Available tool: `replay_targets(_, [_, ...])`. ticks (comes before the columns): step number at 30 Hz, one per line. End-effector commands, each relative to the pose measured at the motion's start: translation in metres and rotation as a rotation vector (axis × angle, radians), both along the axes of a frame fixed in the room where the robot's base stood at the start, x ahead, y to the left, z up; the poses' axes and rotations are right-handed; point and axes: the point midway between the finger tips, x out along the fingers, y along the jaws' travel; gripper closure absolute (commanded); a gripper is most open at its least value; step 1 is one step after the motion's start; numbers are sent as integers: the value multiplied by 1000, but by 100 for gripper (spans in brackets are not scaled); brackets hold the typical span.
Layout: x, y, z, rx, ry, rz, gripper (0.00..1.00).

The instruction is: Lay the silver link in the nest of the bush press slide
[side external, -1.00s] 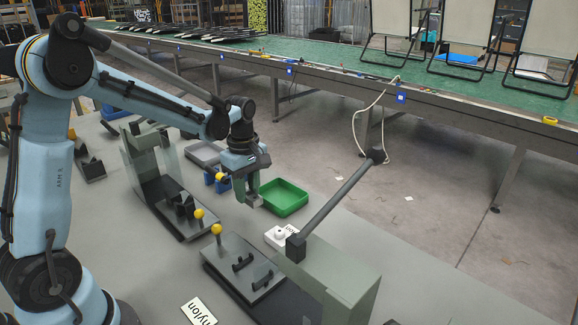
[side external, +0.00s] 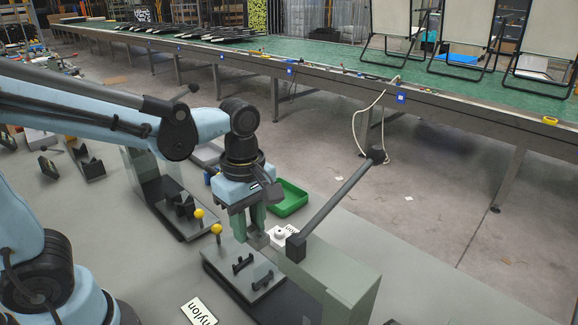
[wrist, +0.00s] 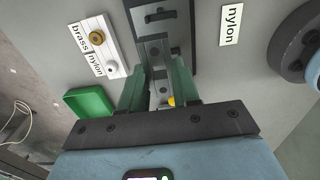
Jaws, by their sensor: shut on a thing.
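My gripper (side external: 250,222) points down with its green fingers shut on the silver link (side external: 259,240). In the wrist view the link (wrist: 156,52) sticks out between the fingers, over the dark slide. The bush press slide (side external: 225,262) is a dark plate with black upright blocks (side external: 243,263) forming the nest and a yellow knob (side external: 216,229) at its end. In the side view the link appears above the slide's far side, near the blocks. One block (wrist: 160,16) shows ahead of the link in the wrist view; the rest is partly hidden by the link and fingers.
The grey-green press body (side external: 345,285) and its raised lever (side external: 335,200) stand right of the slide. A green tray (side external: 289,200) and a white brass/nylon card (wrist: 97,45) lie beyond. A second press (side external: 155,180) stands left. A nylon label (side external: 198,312) lies in front.

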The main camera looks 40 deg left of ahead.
Motion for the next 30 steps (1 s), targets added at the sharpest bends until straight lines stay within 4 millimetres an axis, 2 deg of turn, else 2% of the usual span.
replay_targets(4, [-8,-6,1,0,0,-1,100])
replay_targets(17, [-8,-6,-1,0,0,0,100])
replay_targets(30, [-8,-6,-35,0,0,0,100])
